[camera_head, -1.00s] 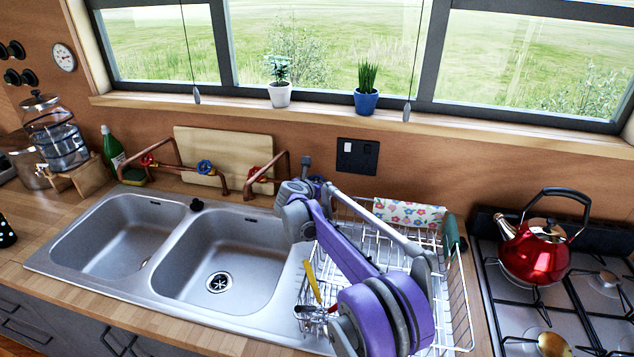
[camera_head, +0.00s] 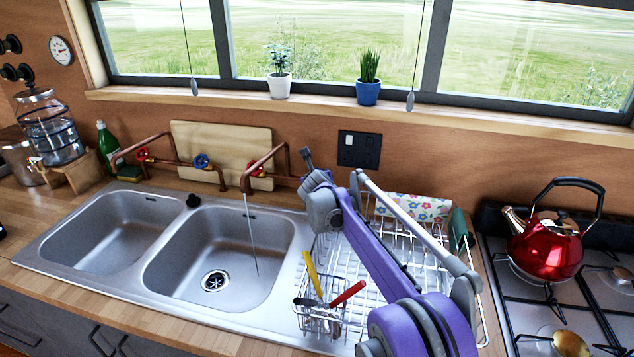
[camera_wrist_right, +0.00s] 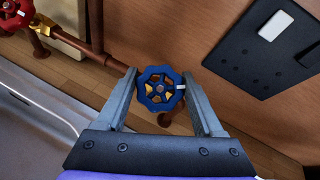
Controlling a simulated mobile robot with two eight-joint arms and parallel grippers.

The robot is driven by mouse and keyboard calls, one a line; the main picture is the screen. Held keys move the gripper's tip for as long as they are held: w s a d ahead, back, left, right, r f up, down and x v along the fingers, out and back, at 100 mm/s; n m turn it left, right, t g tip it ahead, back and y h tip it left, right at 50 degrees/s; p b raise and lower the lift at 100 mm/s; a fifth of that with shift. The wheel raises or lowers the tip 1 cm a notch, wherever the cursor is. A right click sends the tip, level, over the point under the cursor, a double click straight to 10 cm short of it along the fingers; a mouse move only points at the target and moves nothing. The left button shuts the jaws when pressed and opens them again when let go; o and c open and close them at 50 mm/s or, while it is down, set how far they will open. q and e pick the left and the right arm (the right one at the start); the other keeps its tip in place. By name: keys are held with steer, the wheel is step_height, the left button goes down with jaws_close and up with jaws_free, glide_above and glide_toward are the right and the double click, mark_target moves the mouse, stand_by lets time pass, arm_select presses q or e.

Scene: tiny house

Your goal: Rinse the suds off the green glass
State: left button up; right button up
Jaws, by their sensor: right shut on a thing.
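My right gripper (camera_head: 312,168) is at the right-hand copper tap behind the sink. In the right wrist view, my right gripper (camera_wrist_right: 160,82) has its fingers on either side of a blue valve wheel (camera_wrist_right: 161,89) and is shut on it. A thin water stream (camera_head: 251,235) runs from the right tap's spout (camera_head: 246,185) into the right basin (camera_head: 185,255). I cannot make out a green glass with suds; the basins look empty. A dark green thing (camera_head: 459,230) stands at the dish rack's right end; I cannot tell what it is. My left gripper is not in view.
The wire dish rack (camera_head: 480,305) right of the sink holds yellow- and red-handled utensils and a flowered cloth (camera_head: 412,208). My right arm crosses above it. A red kettle (camera_head: 547,247) stands on the stove. A green bottle (camera_head: 106,145) stands behind the left basin.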

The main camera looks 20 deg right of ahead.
steer(key=shift+n+y+b, duration=0.6)
steer(key=shift+n+b, duration=0.15)
steer(key=shift+n, duration=0.35)
steer(key=o, duration=1.4)
steer(key=shift+c, duration=0.2)
steer(key=v, duration=1)
steer(key=shift+s, duration=0.4)
